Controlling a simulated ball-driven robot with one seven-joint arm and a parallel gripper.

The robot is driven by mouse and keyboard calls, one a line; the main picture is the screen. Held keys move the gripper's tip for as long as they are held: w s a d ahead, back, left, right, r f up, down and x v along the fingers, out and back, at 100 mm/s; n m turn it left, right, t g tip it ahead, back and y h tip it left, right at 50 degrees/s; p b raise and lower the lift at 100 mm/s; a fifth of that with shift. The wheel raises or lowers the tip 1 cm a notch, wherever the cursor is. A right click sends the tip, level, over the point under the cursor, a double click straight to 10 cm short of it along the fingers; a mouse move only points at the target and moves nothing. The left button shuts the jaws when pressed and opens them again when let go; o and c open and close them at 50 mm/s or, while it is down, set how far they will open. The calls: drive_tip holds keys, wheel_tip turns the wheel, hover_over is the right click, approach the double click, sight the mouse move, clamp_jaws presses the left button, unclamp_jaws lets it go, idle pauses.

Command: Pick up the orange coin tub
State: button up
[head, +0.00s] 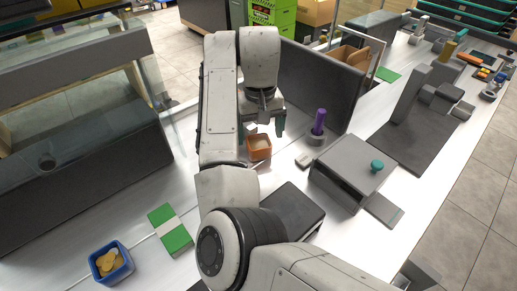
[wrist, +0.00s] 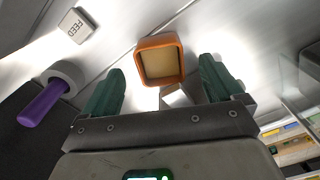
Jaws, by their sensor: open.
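The orange coin tub (head: 258,146) is a small square open tub standing on the counter, near the middle of the head view. In the wrist view the orange coin tub (wrist: 160,60) shows just beyond and between the fingertips, with a pale yellowish inside. My gripper (head: 263,128) is above and beside it, pointing down. In the wrist view my gripper (wrist: 162,85) has its two green fingers spread wide apart with nothing held between them. A small pale block (wrist: 174,95) lies by the tub's near side.
A purple cylinder in a grey ring holder (head: 318,124) stands right of the tub. A white FEED block (wrist: 77,25) lies near it. A grey box (head: 352,165) with a teal knob is further right. A blue tub of coins (head: 108,262) and green banknotes (head: 171,230) lie at lower left.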

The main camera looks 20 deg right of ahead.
sight(259, 143)
drive_tip(key=shift+w+f, duration=0.15)
drive_tip(key=shift+f, duration=1.15)
drive_tip(key=shift+w+f, duration=0.15)
drive_tip(key=shift+f, duration=1.15)
drive_tip(key=shift+c, duration=0.4)
drive_tip(key=c, duration=1.1)
drive_tip(key=shift+o, duration=0.2)
drive_tip(key=shift+r+p, duration=0.2)
drive_tip(key=shift+p, duration=0.25)
